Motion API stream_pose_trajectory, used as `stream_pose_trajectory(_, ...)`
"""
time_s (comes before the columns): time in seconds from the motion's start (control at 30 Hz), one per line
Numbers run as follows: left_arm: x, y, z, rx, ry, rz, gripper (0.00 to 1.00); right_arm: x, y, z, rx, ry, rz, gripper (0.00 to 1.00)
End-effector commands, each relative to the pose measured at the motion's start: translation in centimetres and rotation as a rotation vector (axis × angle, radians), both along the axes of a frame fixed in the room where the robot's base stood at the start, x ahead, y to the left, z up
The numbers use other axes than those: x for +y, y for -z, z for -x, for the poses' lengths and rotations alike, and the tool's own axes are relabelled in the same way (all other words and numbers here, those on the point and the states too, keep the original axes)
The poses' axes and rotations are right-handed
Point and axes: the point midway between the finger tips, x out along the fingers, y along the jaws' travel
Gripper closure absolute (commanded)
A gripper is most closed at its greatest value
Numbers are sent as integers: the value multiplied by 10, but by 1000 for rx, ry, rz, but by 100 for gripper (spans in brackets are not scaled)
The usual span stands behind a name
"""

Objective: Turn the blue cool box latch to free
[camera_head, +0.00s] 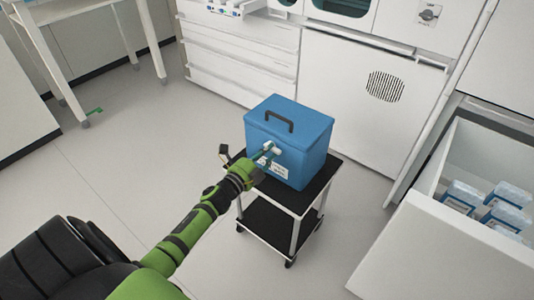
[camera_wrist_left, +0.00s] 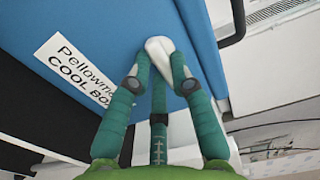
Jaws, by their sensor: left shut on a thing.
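The blue cool box (camera_head: 300,128) stands upright on a small black-topped cart, with a black handle on its lid. Its front carries a white label, which reads "COOL BO…" in the left wrist view (camera_wrist_left: 75,70). The latch is a pale white piece (camera_wrist_left: 160,47) on the box front, near the box's edge in the wrist view; it also shows in the head view (camera_head: 275,149). My left gripper (camera_wrist_left: 160,62) is shut on the latch, with its green fingers on both sides of it. The fingers partly hide the latch. My right gripper is in neither view.
The black cart (camera_head: 320,172) has a lower shelf and castors. White drawers (camera_head: 240,62) and a cabinet with a round vent stand behind it. An open white bin (camera_head: 440,220) with several blue-and-white packs is at right.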

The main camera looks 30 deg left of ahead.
Motion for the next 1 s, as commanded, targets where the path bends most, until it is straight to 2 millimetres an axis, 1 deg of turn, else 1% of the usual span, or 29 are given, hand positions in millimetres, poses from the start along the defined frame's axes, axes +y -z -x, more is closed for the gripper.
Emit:
stream_pose_trajectory(0.17,0,0,0,0,0,-4,100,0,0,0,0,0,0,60)
stream_pose_trajectory(0.2,0,0,0,0,0,-4,66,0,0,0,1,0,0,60)
stream_pose_trajectory(0.23,0,0,0,0,0,-4,54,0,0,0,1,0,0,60)
stream_pose_trajectory(0.57,0,0,0,0,0,-1,54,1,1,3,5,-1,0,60)
stream_pose_trajectory(0.67,0,1,6,1,0,-1,54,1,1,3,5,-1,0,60)
stream_pose_trajectory(0.77,2,2,18,3,0,-1,54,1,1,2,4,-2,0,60)
stream_pose_trajectory(0.87,3,2,38,4,1,-1,54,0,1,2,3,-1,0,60)
stream_pose_trajectory(1.0,5,2,68,4,0,-1,54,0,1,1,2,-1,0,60)
